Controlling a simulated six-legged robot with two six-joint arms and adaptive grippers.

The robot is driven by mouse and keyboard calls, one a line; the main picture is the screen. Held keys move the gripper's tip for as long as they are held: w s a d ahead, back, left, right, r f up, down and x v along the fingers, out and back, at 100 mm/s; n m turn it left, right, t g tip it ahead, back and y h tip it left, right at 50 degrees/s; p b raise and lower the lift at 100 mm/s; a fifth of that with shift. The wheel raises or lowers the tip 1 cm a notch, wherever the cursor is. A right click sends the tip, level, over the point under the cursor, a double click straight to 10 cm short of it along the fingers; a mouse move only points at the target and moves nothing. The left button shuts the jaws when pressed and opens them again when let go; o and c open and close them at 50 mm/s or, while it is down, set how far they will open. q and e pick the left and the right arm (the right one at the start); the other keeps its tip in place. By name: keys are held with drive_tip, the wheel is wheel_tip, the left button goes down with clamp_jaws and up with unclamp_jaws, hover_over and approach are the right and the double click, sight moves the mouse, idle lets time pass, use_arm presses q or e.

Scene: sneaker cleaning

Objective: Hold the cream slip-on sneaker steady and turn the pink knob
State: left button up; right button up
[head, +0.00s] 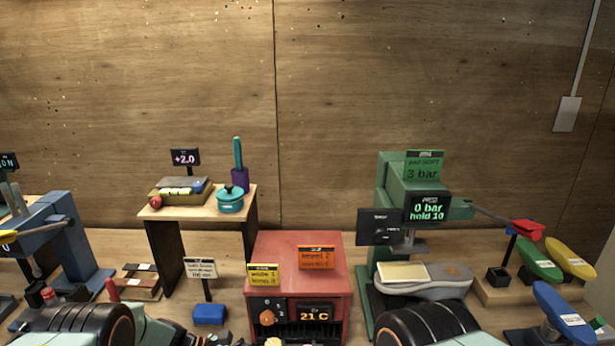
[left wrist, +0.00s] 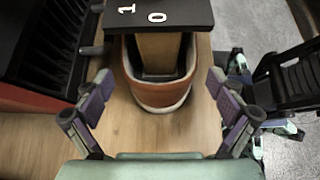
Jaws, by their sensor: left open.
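In the left wrist view, a rust-orange rounded shoe-like body (left wrist: 160,101) with pale edging stands on the wooden top around a wooden block (left wrist: 158,50). A black plate (left wrist: 175,15) with white digits covers its upper part. My left gripper (left wrist: 160,92) is open, its purple-grey fingers apart on either side of this body, with no clear contact. I cannot make out a cream slip-on sneaker for sure. A grey shoe (head: 425,287) sits under the green press in the head view. No pink knob shows clearly; an orange knob (head: 272,317) is on the red box. My right gripper is not in view.
The red box (head: 285,255) reads 21 C. The green press (head: 392,185) stands to its right, with a red-tipped lever (head: 527,228). Colored shoe shapes (head: 540,260) lie at the right. A blue press (head: 72,240) and a small wooden stand (head: 250,203) are at the left.

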use_arm(q)
drive_tip(key=v, duration=1)
drive_tip(key=shift+a+r, duration=0.25)
drive_tip(key=shift+a, duration=0.05)
drive_tip(key=shift+s+d, duration=0.1)
drive_tip(key=x, duration=1.1)
drive_tip(key=shift+d+f, duration=0.2)
drive_tip(key=shift+f, duration=0.05)
drive_tip(key=shift+d, duration=0.15)
drive_tip(key=shift+f, duration=0.1)
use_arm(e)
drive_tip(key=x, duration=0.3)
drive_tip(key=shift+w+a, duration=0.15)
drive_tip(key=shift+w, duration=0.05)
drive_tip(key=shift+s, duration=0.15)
